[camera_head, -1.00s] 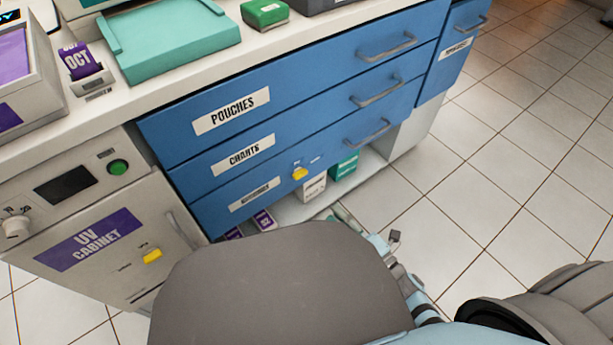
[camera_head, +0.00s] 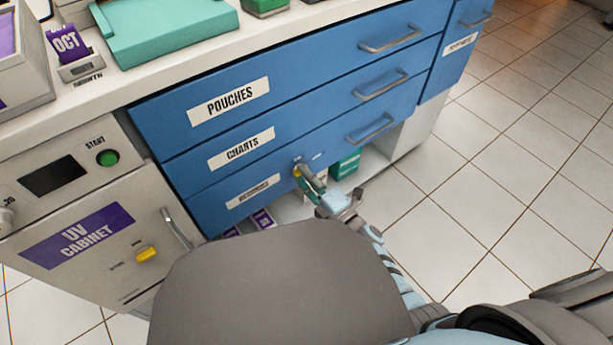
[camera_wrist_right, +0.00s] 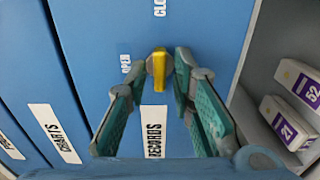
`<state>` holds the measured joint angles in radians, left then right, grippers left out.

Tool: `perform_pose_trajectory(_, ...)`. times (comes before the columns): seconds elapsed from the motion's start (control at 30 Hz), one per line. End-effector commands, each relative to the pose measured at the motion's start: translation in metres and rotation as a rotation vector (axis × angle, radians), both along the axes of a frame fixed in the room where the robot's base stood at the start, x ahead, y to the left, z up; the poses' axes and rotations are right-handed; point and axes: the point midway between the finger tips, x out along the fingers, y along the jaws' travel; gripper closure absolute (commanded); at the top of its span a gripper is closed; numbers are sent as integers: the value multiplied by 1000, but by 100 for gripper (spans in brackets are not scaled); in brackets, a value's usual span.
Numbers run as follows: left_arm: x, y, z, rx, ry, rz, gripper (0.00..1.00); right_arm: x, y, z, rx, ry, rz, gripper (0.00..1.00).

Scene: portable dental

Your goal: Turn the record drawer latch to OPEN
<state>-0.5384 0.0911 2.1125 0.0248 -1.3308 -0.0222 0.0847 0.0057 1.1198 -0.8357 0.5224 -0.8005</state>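The record drawer (camera_head: 215,204) is the lowest blue drawer, shut, with a bar handle (camera_head: 372,130). Its yellow latch (camera_wrist_right: 159,69) is on the drawer face above the RECORDS label (camera_wrist_right: 154,132). In the right wrist view the latch lies in line with the CLOSED mark, partly cut off at the top; the OPEN mark (camera_wrist_right: 125,65) is to its left. My right gripper (camera_head: 306,175) is at the latch in the head view. In the wrist view its two teal-padded fingers (camera_wrist_right: 160,80) are apart, one each side of the latch, with visible gaps. My left gripper is out of view.
The POUCHES (camera_head: 229,101) and CHARTS (camera_head: 241,147) drawers are above, shut. The UV cabinet (camera_head: 130,285) stands to the left with its own yellow latch (camera_head: 146,254). Small boxes (camera_wrist_right: 296,85) sit on the open shelf below. Tiled floor (camera_head: 500,200) is free to the right.

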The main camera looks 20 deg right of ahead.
Motion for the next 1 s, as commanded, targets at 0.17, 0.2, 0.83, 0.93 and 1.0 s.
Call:
perform_pose_trajectory(0.17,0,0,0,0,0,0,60,0,0,0,0,0,0,100)
perform_pose_trajectory(0.2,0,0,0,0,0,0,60,0,0,0,0,0,0,100)
perform_pose_trajectory(0.83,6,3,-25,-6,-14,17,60,0,0,1,192,77,-1,100)
perform_pose_trajectory(0.93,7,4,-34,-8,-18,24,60,0,0,2,272,109,0,100)
perform_pose_trajectory(1.0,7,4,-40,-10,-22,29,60,0,0,2,332,133,-1,100)
